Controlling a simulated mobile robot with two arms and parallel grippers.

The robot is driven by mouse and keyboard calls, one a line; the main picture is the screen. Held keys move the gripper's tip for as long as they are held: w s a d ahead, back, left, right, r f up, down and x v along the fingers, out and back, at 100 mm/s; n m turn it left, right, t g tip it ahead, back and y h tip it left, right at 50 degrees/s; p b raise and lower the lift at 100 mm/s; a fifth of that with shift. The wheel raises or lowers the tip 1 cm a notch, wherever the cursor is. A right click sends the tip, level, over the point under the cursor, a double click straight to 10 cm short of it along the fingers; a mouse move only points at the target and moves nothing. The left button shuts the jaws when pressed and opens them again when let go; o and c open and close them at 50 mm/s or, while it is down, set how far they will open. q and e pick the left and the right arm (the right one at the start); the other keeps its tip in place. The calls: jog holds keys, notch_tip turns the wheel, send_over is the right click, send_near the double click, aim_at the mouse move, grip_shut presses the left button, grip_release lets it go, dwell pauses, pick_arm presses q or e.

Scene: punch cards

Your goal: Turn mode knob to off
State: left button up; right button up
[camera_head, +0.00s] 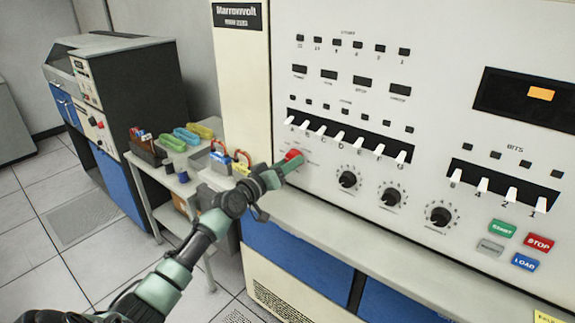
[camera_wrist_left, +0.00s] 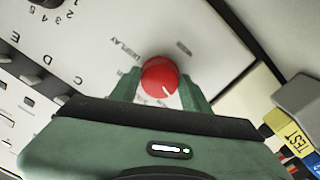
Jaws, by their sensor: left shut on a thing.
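The red mode knob (camera_head: 293,155) sits on the lower left of the white console panel (camera_head: 440,130). In the left wrist view the round red knob (camera_wrist_left: 159,75) has a white mark pointing toward my gripper's palm. The word DISPLAY is printed beside it; the other labels around it are too small or blurred to read. My left gripper (camera_head: 283,168) reaches in from the left and is shut on this knob, with one green finger on each side of it. My right gripper is not in view.
Black knobs (camera_head: 390,195) stand to the right of the red knob. A row of white switches (camera_head: 341,135) is above. Coloured buttons (camera_head: 502,228) are at the lower right. A small table (camera_head: 160,190) with coloured trays stands left, behind my arm.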

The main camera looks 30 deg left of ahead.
pick_arm(q)
jog(key=shift+n, duration=1.3)
jog(key=o, duration=1.4)
jog(key=shift+w+d, duration=0.1)
jog(key=shift+c, duration=0.2)
jog(key=s+b, duration=0.1)
jog(key=s, duration=0.6)
jog(key=shift+s+a, duration=0.35)
jog(key=shift+s, duration=0.05)
